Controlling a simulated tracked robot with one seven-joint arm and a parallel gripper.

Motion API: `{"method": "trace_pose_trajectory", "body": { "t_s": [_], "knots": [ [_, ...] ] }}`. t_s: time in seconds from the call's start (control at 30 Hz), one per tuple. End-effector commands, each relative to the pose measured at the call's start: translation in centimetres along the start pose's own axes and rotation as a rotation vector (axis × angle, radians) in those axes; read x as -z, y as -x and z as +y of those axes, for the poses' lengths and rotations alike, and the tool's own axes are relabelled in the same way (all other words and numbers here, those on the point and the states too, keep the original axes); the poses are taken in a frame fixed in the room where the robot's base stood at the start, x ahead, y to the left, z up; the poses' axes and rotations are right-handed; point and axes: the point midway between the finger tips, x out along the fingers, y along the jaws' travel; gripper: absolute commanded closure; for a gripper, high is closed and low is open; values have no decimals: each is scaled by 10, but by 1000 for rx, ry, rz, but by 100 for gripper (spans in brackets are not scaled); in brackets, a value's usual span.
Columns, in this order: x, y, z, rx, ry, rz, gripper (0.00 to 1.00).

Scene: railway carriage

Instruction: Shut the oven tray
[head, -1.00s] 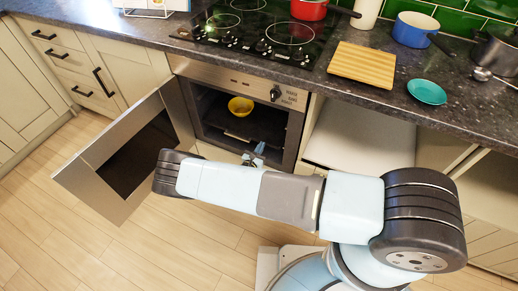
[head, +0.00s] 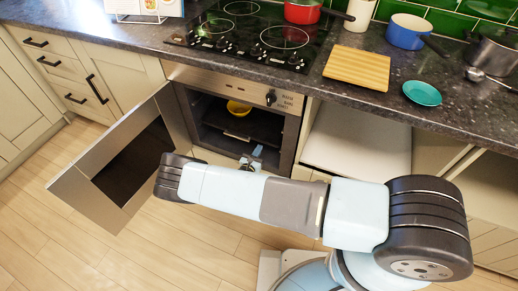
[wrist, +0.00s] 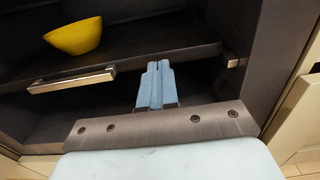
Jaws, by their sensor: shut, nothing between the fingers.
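The oven tray (head: 265,124) is a dark sheet inside the oven, with a light metal handle (head: 236,136) on its front edge. In the wrist view the tray (wrist: 150,42) fills the upper middle and its handle (wrist: 70,79) is left of my fingers. A yellow bowl (head: 238,108) sits on the tray; it also shows in the wrist view (wrist: 75,36).
The oven door (head: 115,160) stands wide open to the left, near my arm's elbow. The worktop (head: 370,105) above holds a hob (head: 255,35), a wooden board (head: 358,67) and a teal dish (head: 422,93). Bare floor lies in front of the door.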

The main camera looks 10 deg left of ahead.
Motion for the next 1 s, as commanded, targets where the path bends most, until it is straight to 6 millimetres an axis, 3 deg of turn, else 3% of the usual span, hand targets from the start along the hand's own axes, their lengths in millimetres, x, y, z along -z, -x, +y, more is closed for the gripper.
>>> {"method": "trace_pose_trajectory", "body": {
  "t_s": [0.5, 0.7, 1.0],
  "knots": [
    [0, 88, -1, 5, 1, 1, 100],
    [0, 104, -1, 7, 1, 1, 100],
    [0, 107, -1, 6, 1, 0, 100]
  ]
}}
